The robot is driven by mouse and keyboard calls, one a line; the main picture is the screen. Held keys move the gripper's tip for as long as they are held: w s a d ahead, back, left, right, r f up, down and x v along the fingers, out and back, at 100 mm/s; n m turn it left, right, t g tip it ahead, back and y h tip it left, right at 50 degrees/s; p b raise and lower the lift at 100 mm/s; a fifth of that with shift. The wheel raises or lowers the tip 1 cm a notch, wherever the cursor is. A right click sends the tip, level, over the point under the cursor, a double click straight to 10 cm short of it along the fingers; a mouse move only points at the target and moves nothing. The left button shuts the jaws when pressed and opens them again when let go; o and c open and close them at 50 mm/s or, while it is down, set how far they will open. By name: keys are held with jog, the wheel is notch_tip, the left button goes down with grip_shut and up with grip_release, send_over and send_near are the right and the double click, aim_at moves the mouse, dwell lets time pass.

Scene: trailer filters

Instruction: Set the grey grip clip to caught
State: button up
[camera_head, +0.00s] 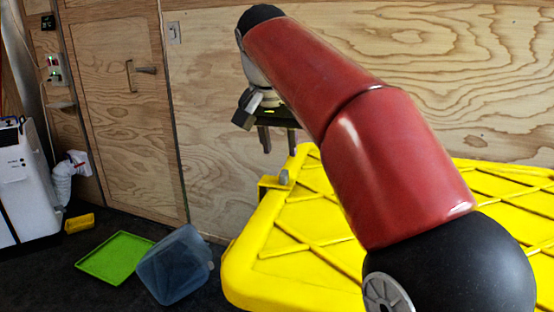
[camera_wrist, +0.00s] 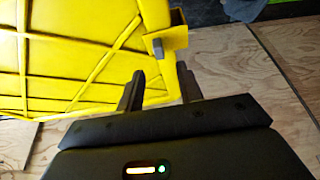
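In the wrist view the clip (camera_wrist: 158,47) stands out from the bracket (camera_wrist: 178,37), just beyond the fingertips. My gripper (camera_head: 280,150) is above the clip with its fingers pointing down. In the wrist view my gripper (camera_wrist: 161,70) is open and empty, with the clip roughly in line with the gap between its fingers. I see no contact. Whether the clip is caught I cannot tell.
A green tray (camera_head: 113,258), a clear blue bin (camera_head: 176,265) and a small yellow piece (camera_head: 79,223) lie on the dark floor at left. A white unit (camera_head: 22,185) stands at far left. A plywood wall (camera_head: 215,130) rises behind my gripper.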

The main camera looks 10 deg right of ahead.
aim_at(284, 172)
jog(key=b+x, duration=0.1)
jog(key=x, duration=0.6)
jog(key=shift+d+f+b, duration=0.1)
jog(key=shift+f+b, duration=0.1)
jog(key=shift+b, duration=0.1)
grip_shut()
